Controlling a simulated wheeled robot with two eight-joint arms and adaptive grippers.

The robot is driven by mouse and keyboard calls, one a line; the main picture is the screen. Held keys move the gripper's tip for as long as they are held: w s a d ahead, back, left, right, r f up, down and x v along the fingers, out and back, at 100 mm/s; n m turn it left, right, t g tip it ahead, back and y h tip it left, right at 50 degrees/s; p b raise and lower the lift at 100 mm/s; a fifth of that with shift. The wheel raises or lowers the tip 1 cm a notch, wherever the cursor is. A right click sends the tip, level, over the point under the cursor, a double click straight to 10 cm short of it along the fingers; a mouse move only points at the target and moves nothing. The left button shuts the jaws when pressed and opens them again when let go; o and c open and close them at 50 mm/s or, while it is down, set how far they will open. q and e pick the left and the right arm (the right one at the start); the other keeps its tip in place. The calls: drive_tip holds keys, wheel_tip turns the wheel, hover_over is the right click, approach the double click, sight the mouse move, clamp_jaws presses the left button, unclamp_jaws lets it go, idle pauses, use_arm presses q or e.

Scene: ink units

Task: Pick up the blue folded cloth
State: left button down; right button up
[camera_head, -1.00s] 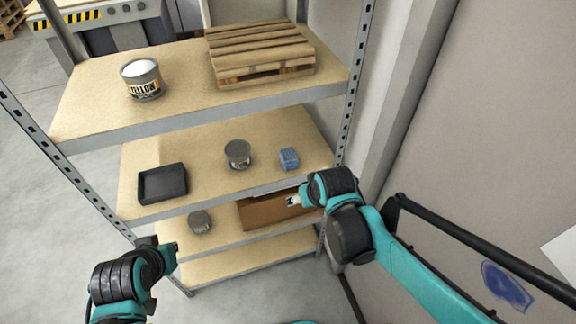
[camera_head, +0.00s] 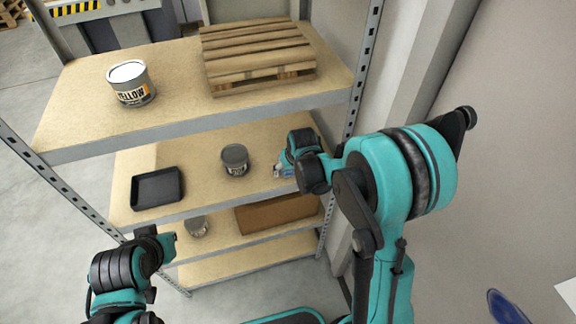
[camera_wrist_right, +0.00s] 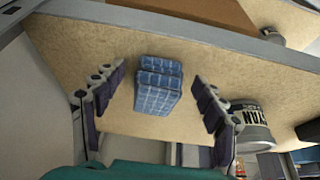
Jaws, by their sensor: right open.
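The blue folded cloth (camera_wrist_right: 158,85), with a pale checked pattern, lies on the middle shelf in the right wrist view. My right gripper (camera_head: 282,170) is over the right part of that shelf and largely hides the cloth in the head view. In the wrist view its fingers are open, one on each side of the cloth, with visible gaps to it; whether they are down at its height I cannot tell. My left gripper (camera_head: 169,243) is low at the left front, away from the cloth; its jaws are too small to read.
A grey can (camera_head: 235,160) stands left of my right gripper; it also shows in the wrist view (camera_wrist_right: 250,125). A black tray (camera_head: 157,188) is further left. The upper shelf holds a yellow-labelled can (camera_head: 131,84) and a wooden pallet (camera_head: 258,58). A cardboard box (camera_head: 272,214) is below.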

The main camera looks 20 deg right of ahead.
drive_tip(key=shift+w, duration=0.45)
drive_tip(key=w, duration=0.2)
drive_tip(key=w+f+b, duration=0.1)
drive_tip(key=w, duration=0.1)
drive_tip(key=shift+w+f, duration=0.15)
drive_tip(key=shift+w, duration=0.1)
drive_tip(key=shift+s, duration=0.1)
drive_tip(key=shift+c, duration=0.4)
drive_tip(key=c, duration=1.2)
